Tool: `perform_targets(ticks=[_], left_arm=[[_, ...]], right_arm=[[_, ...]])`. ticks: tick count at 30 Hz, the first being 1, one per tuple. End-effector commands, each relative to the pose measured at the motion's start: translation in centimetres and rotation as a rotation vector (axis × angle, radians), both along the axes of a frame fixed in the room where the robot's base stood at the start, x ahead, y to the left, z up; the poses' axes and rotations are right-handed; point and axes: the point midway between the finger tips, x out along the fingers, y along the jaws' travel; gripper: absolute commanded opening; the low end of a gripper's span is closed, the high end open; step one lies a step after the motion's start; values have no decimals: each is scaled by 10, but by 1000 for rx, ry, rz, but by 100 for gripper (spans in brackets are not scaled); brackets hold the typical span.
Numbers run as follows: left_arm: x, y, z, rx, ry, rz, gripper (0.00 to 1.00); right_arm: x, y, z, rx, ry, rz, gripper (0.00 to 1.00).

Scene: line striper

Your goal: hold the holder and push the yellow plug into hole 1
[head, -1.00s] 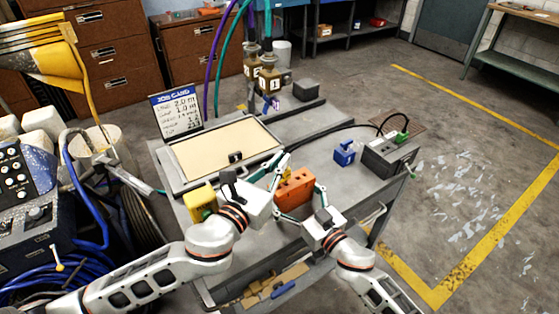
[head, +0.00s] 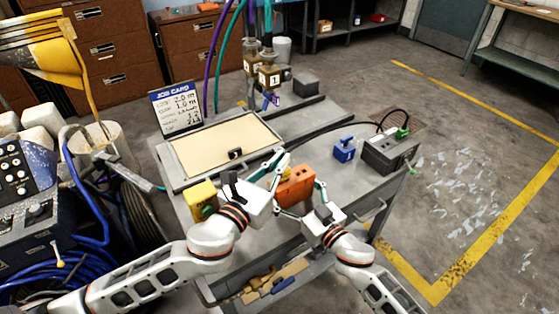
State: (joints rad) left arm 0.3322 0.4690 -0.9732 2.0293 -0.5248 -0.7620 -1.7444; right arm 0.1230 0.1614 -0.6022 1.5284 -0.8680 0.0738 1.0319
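The orange holder (head: 297,188) stands on the grey cart top near its front edge. My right gripper (head: 300,200) has one finger on each side of the holder, against it. My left gripper (head: 283,163) is just above and behind the holder's left end, its fingers close together. A small yellow bit (head: 287,174) shows at the holder's top by these fingers; I take it for the yellow plug, but cannot tell how deep it sits or whether it is gripped. The hole numbers are too small to read.
A yellow box (head: 202,196) stands left of my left gripper. Bare cart top lies between.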

Motion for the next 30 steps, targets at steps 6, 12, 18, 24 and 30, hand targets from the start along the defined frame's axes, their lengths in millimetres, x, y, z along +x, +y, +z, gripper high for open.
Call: perform_targets(ticks=[6,12,18,24,30], left_arm=[[0,0,0,0,0,0,0],[0,0,0,0,0,0,0],[0,0,-3,0,0,0,0],[0,0,-8,-1,0,0,0],[0,0,-11,-2,1,0,10]], right_arm=[[0,0,-1,-1,1,0,50],[0,0,-1,-1,1,0,50],[0,0,-1,-1,1,0,50],[0,0,-1,-1,1,0,50],[0,0,-1,-1,1,0,50]])
